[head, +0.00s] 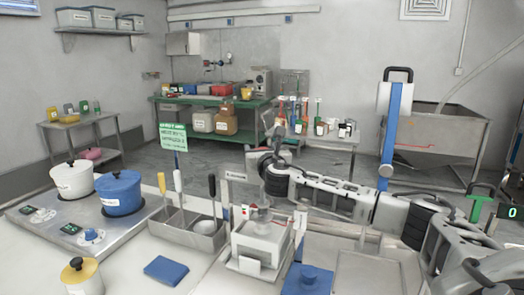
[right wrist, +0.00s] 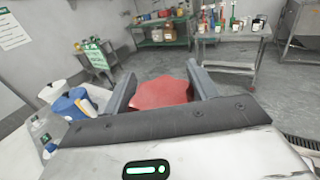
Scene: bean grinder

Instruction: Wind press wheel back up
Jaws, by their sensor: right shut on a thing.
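The press (head: 262,243) stands at the front middle of the counter in the head view, a white block with upright posts and a crossbeam. My right gripper (head: 274,138) is above it, its arm coming in from the right and covering the top of the press. In the right wrist view, a flat red piece, apparently the press wheel (right wrist: 163,92), lies between the two fingers of the right gripper (right wrist: 163,84), which is shut on it. The wheel does not show clearly in the head view. My left gripper is in neither view.
A blue pot (head: 119,193) and a white pot (head: 72,180) stand on the hob at left. A metal tray with tools (head: 190,225) is beside the press.

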